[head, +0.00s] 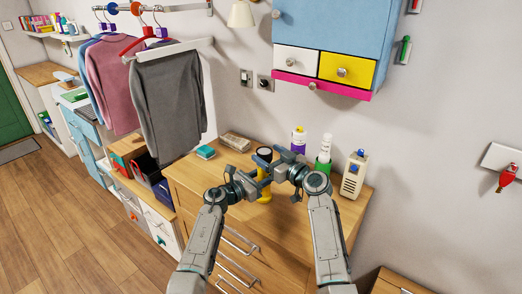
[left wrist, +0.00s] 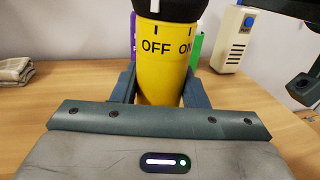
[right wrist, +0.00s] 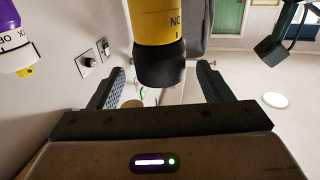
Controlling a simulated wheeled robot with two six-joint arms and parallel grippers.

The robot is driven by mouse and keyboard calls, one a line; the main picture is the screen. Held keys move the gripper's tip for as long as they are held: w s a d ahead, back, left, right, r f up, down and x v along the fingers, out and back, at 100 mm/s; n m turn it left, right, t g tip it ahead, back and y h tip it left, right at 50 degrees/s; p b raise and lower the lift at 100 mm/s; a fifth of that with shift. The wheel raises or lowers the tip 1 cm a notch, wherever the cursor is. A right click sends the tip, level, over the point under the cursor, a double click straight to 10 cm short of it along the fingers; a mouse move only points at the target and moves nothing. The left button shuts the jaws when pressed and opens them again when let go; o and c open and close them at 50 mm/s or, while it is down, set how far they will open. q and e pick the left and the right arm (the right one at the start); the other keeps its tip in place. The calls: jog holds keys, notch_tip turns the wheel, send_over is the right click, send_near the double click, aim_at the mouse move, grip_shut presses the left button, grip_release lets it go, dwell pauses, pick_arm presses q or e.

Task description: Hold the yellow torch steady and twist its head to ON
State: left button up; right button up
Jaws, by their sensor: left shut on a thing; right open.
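The yellow torch (head: 264,192) stands upright above the wooden dresser top, with its black head (head: 264,153) at the top. My left gripper (left wrist: 160,78) is shut on its yellow body (left wrist: 162,65). In the left wrist view the white line on the head stands over the OFF mark; ON is to the right. My right gripper (head: 276,160) is open at the height of the head. In the right wrist view the torch appears upside down, and the black head (right wrist: 160,64) shows between the spread fingers with gaps on both sides. Its depth between them is hard to tell.
Behind the torch on the dresser (head: 205,178) stand a purple-and-white bottle (head: 298,140), a green-and-white bottle (head: 324,152) and a beige device (head: 353,175) with a blue button. A folded cloth (head: 236,141) and a teal box (head: 205,152) lie at left. A cabinet (head: 335,40) hangs above.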

aim_at(259, 148)
jog(key=shift+x, duration=2.05)
jog(key=c, duration=1)
